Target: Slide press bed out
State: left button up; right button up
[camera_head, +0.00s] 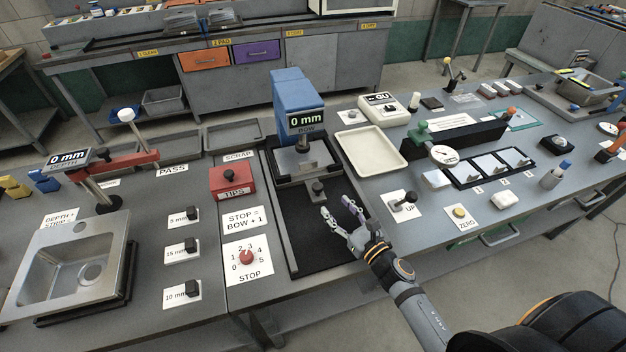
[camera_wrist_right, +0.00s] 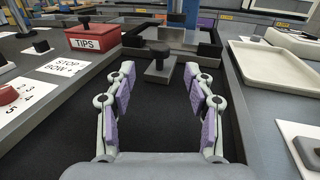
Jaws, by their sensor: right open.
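The blue press (camera_head: 293,95) stands at the back of a black framed bay and its display reads "0 mm BOW". Its press bed (camera_head: 301,160) is a grey plate under the press head, with a dark knob (camera_head: 317,187) on a bracket at its front. In the right wrist view the knob (camera_wrist_right: 159,50) shows straight ahead, beyond the fingertips. My right gripper (camera_head: 336,211) is open and empty, low over the black bay floor, just in front of the knob and apart from it. It also shows in the right wrist view (camera_wrist_right: 159,75). My left gripper is not in view.
A red TIPS box (camera_head: 232,181) and a STOP dial (camera_head: 246,257) lie left of the bay. A cream tray (camera_head: 371,150) and an UP lever (camera_head: 403,201) are on its right. Raised rails edge the bay. The black floor before the bed is clear.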

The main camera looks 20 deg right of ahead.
aim_at(318, 186)
jog(key=shift+w+a+r+p, duration=0.15)
jog(key=shift+w+r+p, duration=0.05)
jog(key=shift+w+p, duration=0.25)
jog(key=shift+w+a+r+p, duration=0.2)
jog(key=shift+w+p, duration=0.15)
jog(key=shift+w, duration=0.2)
jog(key=shift+p+x, duration=0.45)
jog(key=shift+x, duration=0.65)
jog(key=x, duration=0.3)
jog(key=p+x, duration=0.1)
jog(key=x, duration=0.1)
jog(key=shift+w+f, duration=0.3)
jog(key=shift+f, duration=0.05)
jog(key=shift+w+a, duration=0.1)
jog(key=shift+w, duration=0.1)
jog(key=shift+f, duration=0.1)
jog(key=shift+c, duration=1)
grip_shut()
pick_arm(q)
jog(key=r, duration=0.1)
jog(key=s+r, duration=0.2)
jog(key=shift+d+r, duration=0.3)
